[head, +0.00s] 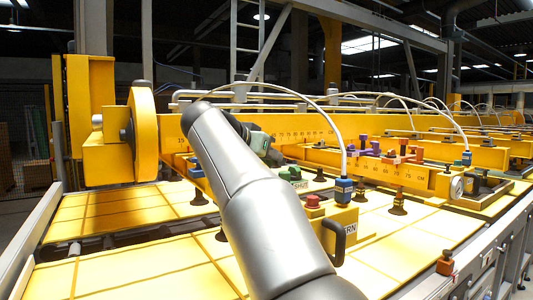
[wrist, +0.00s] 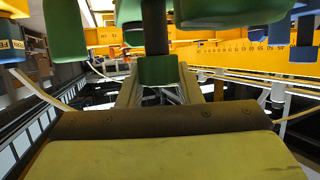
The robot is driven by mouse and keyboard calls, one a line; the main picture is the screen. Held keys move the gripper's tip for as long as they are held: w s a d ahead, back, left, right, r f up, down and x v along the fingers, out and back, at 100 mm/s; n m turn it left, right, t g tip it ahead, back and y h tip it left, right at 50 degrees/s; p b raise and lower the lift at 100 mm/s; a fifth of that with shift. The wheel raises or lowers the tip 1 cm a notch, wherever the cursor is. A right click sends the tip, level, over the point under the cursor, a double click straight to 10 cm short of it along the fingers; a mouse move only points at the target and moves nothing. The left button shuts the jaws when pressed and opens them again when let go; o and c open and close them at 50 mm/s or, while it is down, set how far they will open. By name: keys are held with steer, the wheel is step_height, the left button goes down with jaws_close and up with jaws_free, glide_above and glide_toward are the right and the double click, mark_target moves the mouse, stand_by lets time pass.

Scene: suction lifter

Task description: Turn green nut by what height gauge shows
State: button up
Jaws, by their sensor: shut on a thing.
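The green nut (wrist: 158,70) sits on a dark upright stem in the wrist view. My gripper (wrist: 159,84) is shut on it from below, with one finger on each side. In the head view my arm covers most of the gripper, and I cannot make out the nut there. A long yellow beam (head: 300,131) carries a printed scale, and a nearer beam (head: 395,174) carries another scale marked CM. A round white dial (head: 456,187) sits at the nearer beam's right end. I cannot tell which of these is the height gauge, and no reading is legible.
Larger green parts (wrist: 235,12) hang close above my gripper. Blue (head: 343,190) and red (head: 314,201) fittings, a black handle (head: 339,240) and white hoses stand right of my arm. Suction cups (head: 397,203) rest over yellow panels (head: 120,280). A large yellow wheel (head: 145,130) stands at left.

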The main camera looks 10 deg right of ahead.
steer(key=shift+f, duration=0.2)
steer(key=o, duration=1)
steer(key=shift+r, duration=0.1)
steer(key=v, duration=1.7)
steer(key=shift+a+r, duration=0.2)
